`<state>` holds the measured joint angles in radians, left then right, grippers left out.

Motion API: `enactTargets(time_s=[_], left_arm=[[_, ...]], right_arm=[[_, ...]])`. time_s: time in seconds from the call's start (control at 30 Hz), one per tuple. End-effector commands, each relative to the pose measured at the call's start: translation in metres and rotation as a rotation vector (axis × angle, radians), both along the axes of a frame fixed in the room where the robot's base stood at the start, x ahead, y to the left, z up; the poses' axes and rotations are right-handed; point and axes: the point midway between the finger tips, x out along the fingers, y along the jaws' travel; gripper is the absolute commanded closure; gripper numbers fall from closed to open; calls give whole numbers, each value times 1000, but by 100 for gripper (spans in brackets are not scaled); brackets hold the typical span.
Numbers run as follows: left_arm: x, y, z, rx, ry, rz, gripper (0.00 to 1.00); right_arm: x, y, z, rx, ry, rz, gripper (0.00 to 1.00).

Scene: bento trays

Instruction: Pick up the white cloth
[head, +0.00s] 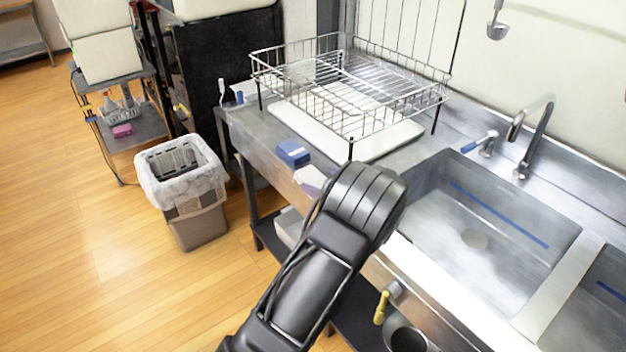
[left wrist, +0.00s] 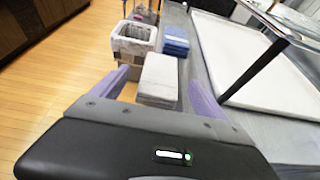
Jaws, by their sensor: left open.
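The white cloth (left wrist: 159,78) is a folded, block-like stack lying near the edge of the steel counter. It shows in the left wrist view between and beyond my open fingers. In the head view the white cloth (head: 306,173) is a small pale patch, mostly hidden by my left arm. My left gripper (left wrist: 158,84) is open, with one lavender finger on each side of the cloth in the picture. I cannot tell whether the fingers touch it. In the head view my arm largely hides this gripper. My right gripper is not in view.
A folded blue cloth (head: 292,152) lies just beyond the white one. A wire dish rack (head: 350,141) stands over a white tray (head: 392,146). The sink (head: 440,215) is at the right. A lined bin (head: 197,222) stands on the floor left of the counter.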

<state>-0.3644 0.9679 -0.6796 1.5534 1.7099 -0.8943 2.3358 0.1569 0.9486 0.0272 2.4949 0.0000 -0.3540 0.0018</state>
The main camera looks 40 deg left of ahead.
Motion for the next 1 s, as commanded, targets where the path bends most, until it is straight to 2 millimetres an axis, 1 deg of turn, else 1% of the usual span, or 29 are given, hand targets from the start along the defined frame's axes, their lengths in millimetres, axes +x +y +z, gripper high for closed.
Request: enactTargets(time_s=[0.17,0.37,0.5,0.6,1.0], left_arm=[[1,4,0,1,1,1,15],[9,28,-6,3,4,0,15],[14,43,-15,2,2,1,15],[16,46,-18,0,1,0,15],[15,46,-18,0,0,0,15]], right_arm=[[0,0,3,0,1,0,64],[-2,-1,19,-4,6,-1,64],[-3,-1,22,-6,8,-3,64],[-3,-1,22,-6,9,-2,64],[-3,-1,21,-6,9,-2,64]])
